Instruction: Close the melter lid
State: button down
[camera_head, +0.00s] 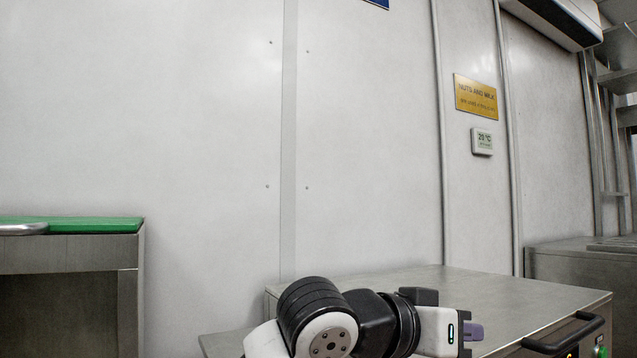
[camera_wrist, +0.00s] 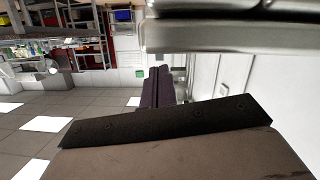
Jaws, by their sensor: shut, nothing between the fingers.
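A steel unit with a broad flat top (camera_head: 430,288) stands at the lower right in the head view. A black bar handle (camera_head: 565,335) is on its front. I take this unit for the melter and the top for its lid; it looks level, but I cannot tell whether a gap is under it. My gripper (camera_head: 474,332) is in front of the unit, left of the handle and apart from it. Its purple fingers (camera_wrist: 160,88) are together and empty in the wrist view. A steel edge (camera_wrist: 235,36) runs close above them there.
A green-topped steel table (camera_head: 90,225) stands at the left. Another steel unit (camera_head: 570,265) stands at the right. Tiled floor (camera_wrist: 40,150) is open in the wrist view.

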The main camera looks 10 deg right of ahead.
jog(key=shift+s+d+f+m+b, duration=0.1)
jog(key=shift+f+m+b, duration=0.5)
jog(key=shift+f, duration=0.85)
